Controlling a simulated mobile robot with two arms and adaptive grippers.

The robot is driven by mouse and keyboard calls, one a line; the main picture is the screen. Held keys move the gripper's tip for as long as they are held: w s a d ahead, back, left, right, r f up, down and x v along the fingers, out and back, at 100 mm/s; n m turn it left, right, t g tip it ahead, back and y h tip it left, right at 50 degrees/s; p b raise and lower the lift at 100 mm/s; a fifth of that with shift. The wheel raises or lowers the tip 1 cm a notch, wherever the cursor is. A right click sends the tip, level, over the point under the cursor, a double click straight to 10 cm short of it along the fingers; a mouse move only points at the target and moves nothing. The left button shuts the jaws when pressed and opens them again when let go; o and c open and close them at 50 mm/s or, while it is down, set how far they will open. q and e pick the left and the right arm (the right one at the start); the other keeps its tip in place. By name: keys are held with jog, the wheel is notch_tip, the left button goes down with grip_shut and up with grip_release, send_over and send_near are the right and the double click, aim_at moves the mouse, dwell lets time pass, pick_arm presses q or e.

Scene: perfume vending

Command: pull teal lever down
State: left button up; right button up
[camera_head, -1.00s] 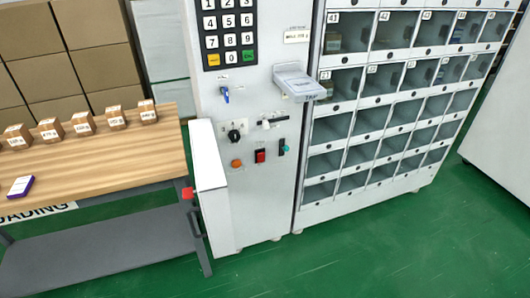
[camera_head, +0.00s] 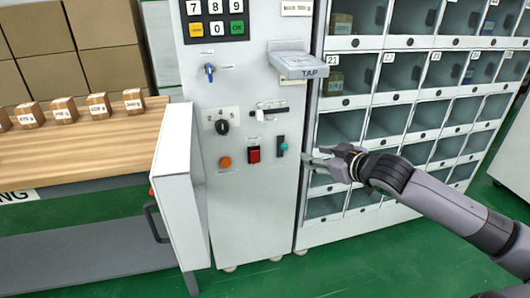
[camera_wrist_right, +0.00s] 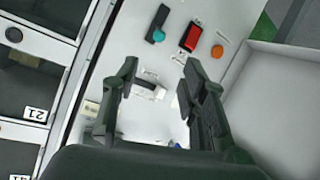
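The teal lever (camera_head: 284,147) is a small teal knob in a dark upright slot on the front of the white machine, right of the red switch. It shows in the right wrist view (camera_wrist_right: 158,35) beyond the fingertips, its knob at the lower end of the slot in that picture. My right gripper (camera_head: 314,157) is just right of the lever in the head view, apart from it. In the wrist view its two fingers (camera_wrist_right: 160,68) are spread with nothing gripped. My left gripper is in neither view.
Beside the lever are a red switch (camera_head: 254,155), an orange button (camera_head: 225,162), a black dial (camera_head: 222,127) and a white slide handle (camera_head: 262,114). A TAP shelf (camera_head: 302,66) juts out above. An open white door (camera_head: 178,195) stands left; glass-fronted lockers (camera_head: 340,127) stand right.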

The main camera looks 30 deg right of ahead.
aim_at(286, 148)
jog(key=b+x, duration=0.2)
jog(key=x, duration=1.4)
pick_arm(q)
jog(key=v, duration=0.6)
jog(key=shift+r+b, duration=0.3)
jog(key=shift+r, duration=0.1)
pick_arm(e)
jog(key=shift+w+f, duration=0.15)
jog(key=shift+w, duration=0.45)
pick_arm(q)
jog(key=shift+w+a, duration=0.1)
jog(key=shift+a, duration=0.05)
pick_arm(e)
grip_shut()
